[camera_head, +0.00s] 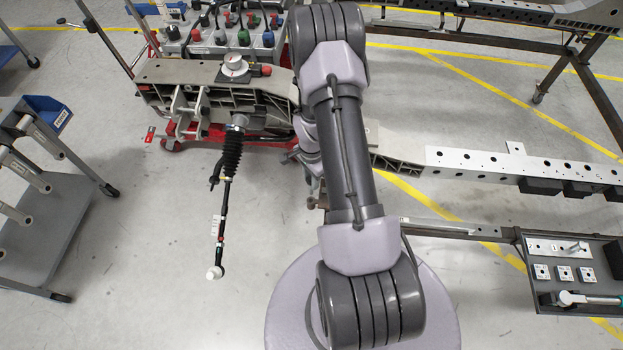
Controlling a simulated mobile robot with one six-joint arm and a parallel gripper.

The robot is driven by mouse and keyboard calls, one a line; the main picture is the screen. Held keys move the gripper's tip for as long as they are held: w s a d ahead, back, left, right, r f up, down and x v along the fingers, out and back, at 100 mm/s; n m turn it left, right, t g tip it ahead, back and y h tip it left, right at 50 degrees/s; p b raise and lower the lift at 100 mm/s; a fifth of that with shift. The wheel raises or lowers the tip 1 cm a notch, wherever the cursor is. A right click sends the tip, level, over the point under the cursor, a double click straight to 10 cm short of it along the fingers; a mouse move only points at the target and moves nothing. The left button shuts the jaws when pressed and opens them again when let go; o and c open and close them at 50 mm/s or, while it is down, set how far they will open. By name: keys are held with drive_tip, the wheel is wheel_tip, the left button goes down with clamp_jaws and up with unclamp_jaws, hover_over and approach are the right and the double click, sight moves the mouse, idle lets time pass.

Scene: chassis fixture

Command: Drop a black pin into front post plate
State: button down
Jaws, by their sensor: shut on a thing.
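My arm crosses the middle of the picture and hides what lies beneath it. My gripper is not clearly visible, and I cannot see what it holds. A grey rack of pins with black, red, green and blue knobs (218,36) stands at the top left. Several black-knobbed pins are among them. I cannot tell for sure which part is the front post plate. A grey fixture assembly (180,72) with brackets and a white round dial (234,66) sits below the rack. A long light plate with holes (480,162) runs right of my arm.
A black ribbed boot with a rod (231,160) hangs from the fixture. A grey cart with a blue bin (46,112) stands at the left. A tray (547,298) with small plates and a tool is at the lower right.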

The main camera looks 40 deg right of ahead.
drive_tip(key=shift+r+p, duration=2.35)
drive_tip(key=shift+r, duration=1.65)
